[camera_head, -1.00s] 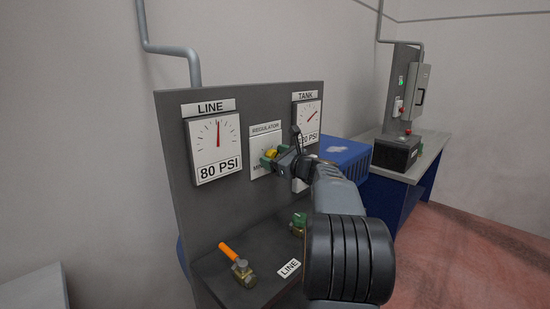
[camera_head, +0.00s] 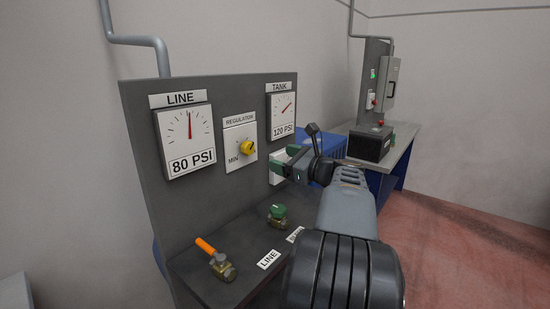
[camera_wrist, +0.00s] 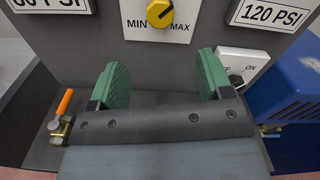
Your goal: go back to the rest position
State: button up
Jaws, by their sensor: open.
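My gripper (camera_head: 285,163) is in front of the grey panel (camera_head: 142,130), to the right of the yellow regulator knob (camera_head: 247,147). In the wrist view my gripper (camera_wrist: 164,84) shows its two green fingers apart, with nothing between them. The knob also shows in the wrist view (camera_wrist: 159,13), beyond the fingers and apart from them. My arm reaches in from the lower right and hides part of the panel's right side and a white switch plate (camera_wrist: 238,66).
The LINE gauge (camera_head: 187,138) reads 80 PSI and the TANK gauge (camera_head: 282,116) 120 PSI. An orange-handled valve (camera_head: 217,260) and a green-knobbed valve (camera_head: 278,216) stand on the ledge below. A blue box (camera_head: 326,150) and a workbench (camera_head: 400,160) are to the right.

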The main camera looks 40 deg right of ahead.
jog(key=shift+s, duration=0.3)
dwell(0.4)
jog(key=a+f+n+g+y+p, duration=0.15)
jog(key=a+f+n+g, duration=0.35)
jog(key=a, duration=0.5)
jog(key=a+f+n+g+y+p, duration=0.15)
jog(key=a+f+n+g, duration=0.25)
jog(key=a+n, duration=0.45)
jog(key=s+a+f+n+g+h+p, duration=0.1)
jog(key=s+a+f+n+g+h, duration=0.1)
jog(key=n, duration=0.7)
jog(key=s+a+f+n+g+h+p, duration=0.2)
jog(key=s+a+f+n+g+h, duration=0.1)
jog(key=s+a+f+n, duration=0.3)
jog(key=shift+s+a+f+n+h, duration=0.35)
jog(key=shift+s+a+n+h, duration=0.25)
jog(key=shift+s+a+n, duration=1)
jog(key=shift+s+d+m, duration=0.15)
jog(key=shift+d+m, duration=0.05)
jog(key=shift+m, duration=0.15)
